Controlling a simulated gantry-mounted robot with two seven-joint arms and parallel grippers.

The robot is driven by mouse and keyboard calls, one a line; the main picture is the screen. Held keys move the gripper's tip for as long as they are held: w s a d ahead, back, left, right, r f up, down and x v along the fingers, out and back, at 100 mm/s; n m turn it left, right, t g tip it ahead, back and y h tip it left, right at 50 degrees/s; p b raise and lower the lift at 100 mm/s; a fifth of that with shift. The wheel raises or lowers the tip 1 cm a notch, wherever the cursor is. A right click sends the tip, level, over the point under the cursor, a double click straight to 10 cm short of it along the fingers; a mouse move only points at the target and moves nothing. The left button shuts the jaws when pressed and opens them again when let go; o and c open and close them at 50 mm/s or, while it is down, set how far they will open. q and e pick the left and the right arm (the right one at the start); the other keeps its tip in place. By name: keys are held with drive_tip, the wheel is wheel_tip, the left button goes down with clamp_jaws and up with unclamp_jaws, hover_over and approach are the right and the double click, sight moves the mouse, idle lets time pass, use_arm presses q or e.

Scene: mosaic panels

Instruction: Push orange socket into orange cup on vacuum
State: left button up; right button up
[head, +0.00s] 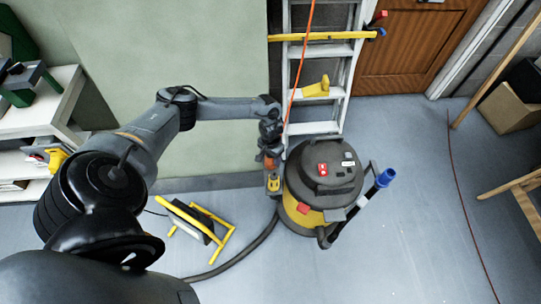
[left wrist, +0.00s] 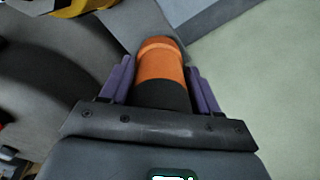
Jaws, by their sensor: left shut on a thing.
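My left gripper (head: 270,160) is beside the left side of the grey and yellow vacuum (head: 318,172). In the left wrist view its purple fingers (left wrist: 160,75) are closed on the two sides of the orange socket (left wrist: 162,68), a cylinder with a black lower part. A lighter orange band runs across the socket near its far end. The vacuum's dark body (left wrist: 50,70) fills the left of that view. I cannot clearly make out the orange cup; the socket's far end and the arm hide that area. My right gripper is not in view.
A stepladder (head: 318,100) with an orange cord stands behind the vacuum. A blue-ended handle (head: 385,178) sticks out right. Floor at the right is mostly clear.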

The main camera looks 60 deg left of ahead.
use_arm(q)
drive_tip(key=shift+f, duration=0.15)
drive_tip(key=o, duration=1.5)
